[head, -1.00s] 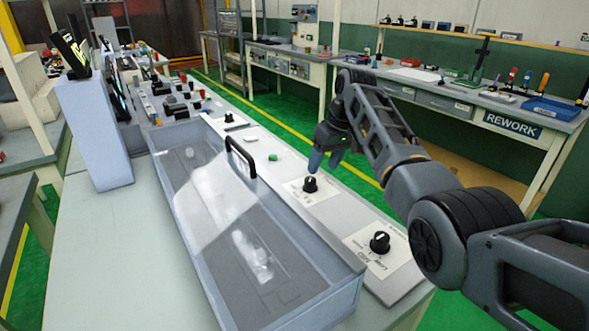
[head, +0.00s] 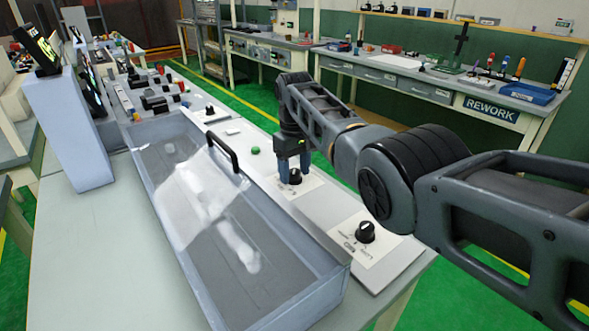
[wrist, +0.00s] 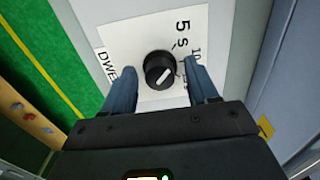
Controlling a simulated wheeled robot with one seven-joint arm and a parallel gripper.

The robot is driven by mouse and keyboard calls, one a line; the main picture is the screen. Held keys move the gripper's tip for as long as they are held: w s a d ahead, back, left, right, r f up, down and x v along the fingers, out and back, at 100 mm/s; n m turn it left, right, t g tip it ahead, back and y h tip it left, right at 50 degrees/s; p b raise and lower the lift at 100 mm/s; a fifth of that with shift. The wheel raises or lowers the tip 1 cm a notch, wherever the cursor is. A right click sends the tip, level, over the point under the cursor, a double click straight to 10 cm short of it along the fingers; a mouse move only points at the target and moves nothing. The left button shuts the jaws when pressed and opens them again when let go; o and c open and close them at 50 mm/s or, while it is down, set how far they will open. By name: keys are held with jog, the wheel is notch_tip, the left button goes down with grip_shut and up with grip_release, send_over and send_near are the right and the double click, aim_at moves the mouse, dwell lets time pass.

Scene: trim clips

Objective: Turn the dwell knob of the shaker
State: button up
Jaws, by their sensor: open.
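The dwell knob (wrist: 159,70) is a round black knob with a white pointer line, on a white label reading "DWE..." and "5 s" in the wrist view. In the head view the knob (head: 295,177) sits on the light panel of the shaker (head: 330,262), beside its clear-lidded box. My gripper (wrist: 164,82) is open, pointing down, with one blue finger on each side of the knob. A gap shows between the knob and each finger in the wrist view. I cannot tell whether the fingertips reach the panel.
A second black knob (head: 365,232) on its own label is nearer on the same panel. A black lid handle (head: 222,152), a green button (head: 255,150) and another knob (head: 210,110) lie left of my gripper. A grey tower (head: 72,130) stands at left.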

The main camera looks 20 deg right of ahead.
jog(key=c, duration=1)
jog(key=shift+c, duration=0.2)
jog(key=shift+m, duration=0.3)
jog(key=m, duration=0.3)
jog(key=shift+m, duration=2.5)
jog(key=o, duration=1)
